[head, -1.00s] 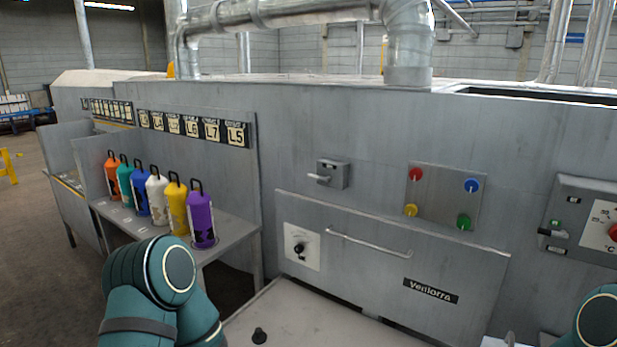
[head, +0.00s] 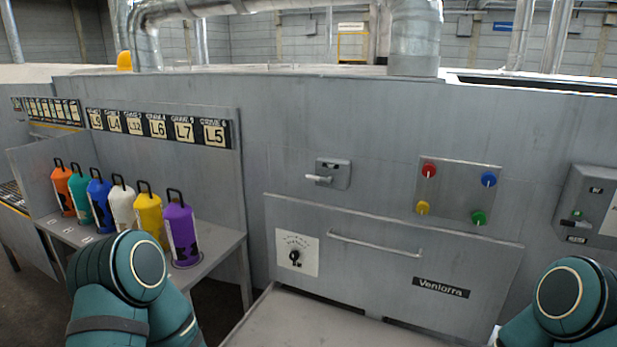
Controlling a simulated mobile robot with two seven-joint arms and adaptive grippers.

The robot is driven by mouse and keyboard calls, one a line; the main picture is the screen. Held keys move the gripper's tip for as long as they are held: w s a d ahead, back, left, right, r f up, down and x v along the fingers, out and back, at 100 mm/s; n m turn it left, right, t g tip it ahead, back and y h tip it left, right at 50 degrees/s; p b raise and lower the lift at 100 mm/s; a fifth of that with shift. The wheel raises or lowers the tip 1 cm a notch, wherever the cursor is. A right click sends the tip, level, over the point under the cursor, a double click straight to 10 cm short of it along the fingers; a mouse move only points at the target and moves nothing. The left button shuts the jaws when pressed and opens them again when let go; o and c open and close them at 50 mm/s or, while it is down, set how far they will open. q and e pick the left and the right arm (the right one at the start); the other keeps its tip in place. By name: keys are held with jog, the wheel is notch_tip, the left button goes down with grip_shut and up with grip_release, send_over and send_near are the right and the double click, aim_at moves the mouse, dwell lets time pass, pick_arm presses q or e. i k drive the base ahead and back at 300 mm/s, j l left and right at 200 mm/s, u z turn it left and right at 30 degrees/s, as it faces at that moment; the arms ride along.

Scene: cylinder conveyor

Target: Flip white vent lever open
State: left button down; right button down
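A small lever with a pale handle (head: 319,179) sticks out to the left from a grey box (head: 334,173) on the machine's front wall. The handle lies about level. It is the only whitish lever that I can make out, and I cannot read any label on it. Neither of my grippers is in view. Only teal links of my arms show, at the lower left and lower right, well apart from the lever.
Below the lever is a panel with a long bar handle (head: 375,244) and a black dial (head: 295,256). A plate with coloured knobs (head: 457,192) is to its right. Several coloured canisters, including a purple one (head: 181,233), stand on a shelf at left. A grey surface (head: 290,325) juts out below.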

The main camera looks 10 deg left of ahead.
aim_at(328, 180)
jog(key=i+j+z, duration=0.1)
jog(key=i+j, duration=0.6)
